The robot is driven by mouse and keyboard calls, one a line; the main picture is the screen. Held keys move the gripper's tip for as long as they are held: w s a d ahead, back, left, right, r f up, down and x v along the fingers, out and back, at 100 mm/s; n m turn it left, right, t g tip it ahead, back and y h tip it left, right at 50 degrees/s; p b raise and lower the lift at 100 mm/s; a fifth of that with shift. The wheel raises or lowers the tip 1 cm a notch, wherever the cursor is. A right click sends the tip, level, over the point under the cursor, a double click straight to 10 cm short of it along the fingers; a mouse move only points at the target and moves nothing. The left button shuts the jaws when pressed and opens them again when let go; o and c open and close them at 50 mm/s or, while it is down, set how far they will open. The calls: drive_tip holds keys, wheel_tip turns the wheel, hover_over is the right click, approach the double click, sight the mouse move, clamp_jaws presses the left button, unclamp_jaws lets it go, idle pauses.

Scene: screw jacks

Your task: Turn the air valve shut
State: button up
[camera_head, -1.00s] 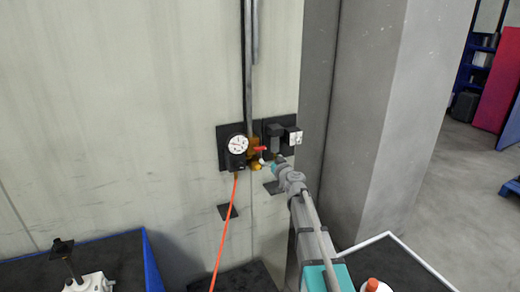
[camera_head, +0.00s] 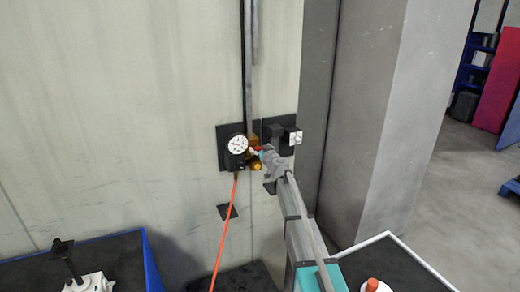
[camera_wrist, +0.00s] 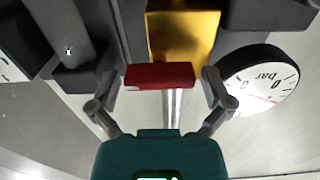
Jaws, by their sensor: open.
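The air valve has a brass body (camera_head: 255,166) on a dark wall plate, beside a round white pressure gauge (camera_head: 237,145). Its red handle (camera_head: 258,149) is partly hidden by my gripper (camera_head: 265,155) in the head view. In the wrist view, the red handle (camera_wrist: 160,76) lies crosswise between the two open fingers of my gripper (camera_wrist: 163,84), with the brass body (camera_wrist: 183,35) behind it. The fingertips are close to the handle's two ends; I cannot tell whether they touch it. The gauge (camera_wrist: 262,80) shows upside down at right.
An orange hose (camera_head: 225,225) hangs from the gauge unit. A dark box with a white face (camera_head: 293,136) is mounted just right of the valve. A grey pillar (camera_head: 365,110) stands right of my arm. Benches stand at lower left and lower right.

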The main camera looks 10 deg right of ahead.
drive_tip(key=c, duration=1)
drive_tip(key=shift+o, duration=0.2)
drive_tip(key=shift+d+m, duration=0.1)
drive_tip(key=shift+m, duration=0.3)
drive_tip(key=m, duration=0.8)
drive_tip(key=shift+d+f, duration=0.1)
drive_tip(key=shift+d, duration=0.05)
drive_tip(key=m, duration=0.9)
drive_tip(key=shift+f, duration=0.15)
